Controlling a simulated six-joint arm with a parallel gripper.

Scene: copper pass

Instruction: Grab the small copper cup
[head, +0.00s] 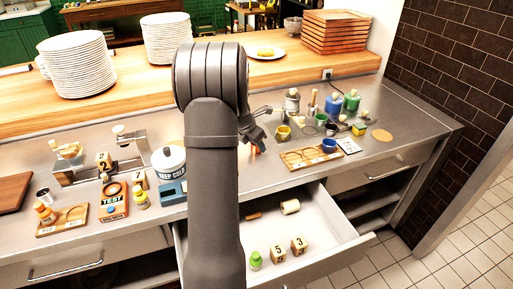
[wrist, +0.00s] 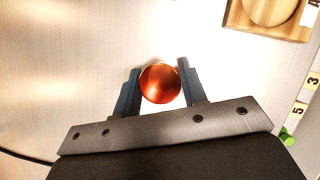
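The small copper cup (wrist: 160,84) shows in the wrist view as a round, shiny orange shape between the two dark fingers of my gripper (wrist: 160,72). Its left edge meets the left finger in the picture, and its right edge is very near the right finger. I cannot tell whether the fingers press on it. In the head view my gripper (head: 256,142) is low over the counter, just right of my arm. Only a small orange sliver of the cup (head: 262,148) shows there; the rest is hidden.
A wooden tray (head: 296,158) with a blue bowl (head: 329,145) lies right of my gripper. Paint pots stand behind it. An open drawer (head: 340,247) below holds numbered blocks (head: 298,244) and a green bottle (head: 255,261). A white pot (head: 168,160) stands left of my arm.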

